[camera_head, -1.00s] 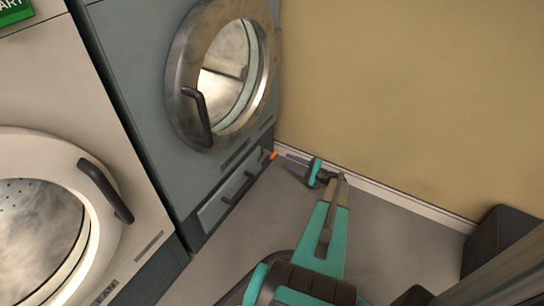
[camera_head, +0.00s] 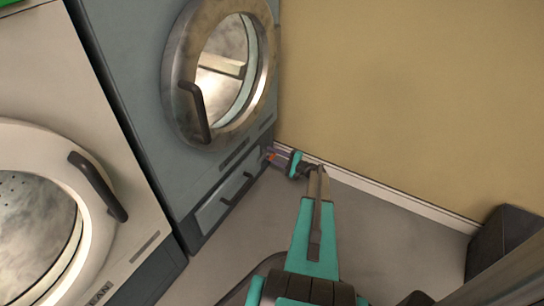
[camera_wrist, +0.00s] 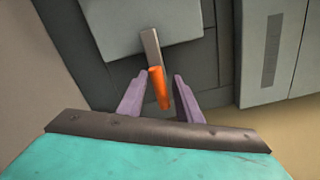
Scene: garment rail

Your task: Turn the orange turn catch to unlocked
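The orange turn catch (camera_wrist: 159,88) shows in the wrist view on the lower front of the grey machine, with a grey metal bar (camera_wrist: 151,48) running up from its orange end. In the head view my gripper (camera_head: 276,157) is at the catch, too small to show contact.
The grey machine (camera_head: 120,70) has a round door with a dark handle (camera_head: 194,112) above the catch. A beige wall (camera_head: 400,90) with a white baseboard (camera_head: 400,203) stands close to the right. A dark box (camera_head: 505,240) is at far right. Grey floor is clear between.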

